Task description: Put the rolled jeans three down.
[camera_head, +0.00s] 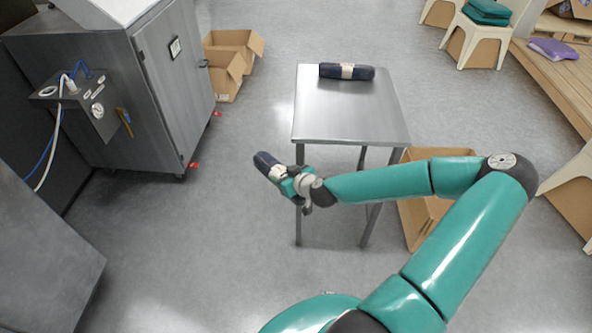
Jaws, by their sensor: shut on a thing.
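My gripper (284,179) is at the end of my green arm, in front of the left front leg of a small steel table. It is shut on a dark blue rolled bundle (264,160), which looks like rolled jeans. Part of the bundle is hidden by the gripper. Another dark rolled bundle with a pale band (347,71) lies on the far edge of the steel table (350,115). I cannot tell which numbers the rolls have.
A steel washer cabinet (175,90) stands at the left. Open cardboard boxes (228,75) sit beside it, and another box (420,218) is right of the table. White stools (475,45) and a wooden bench (560,75) are at the right. Most of the tabletop is bare.

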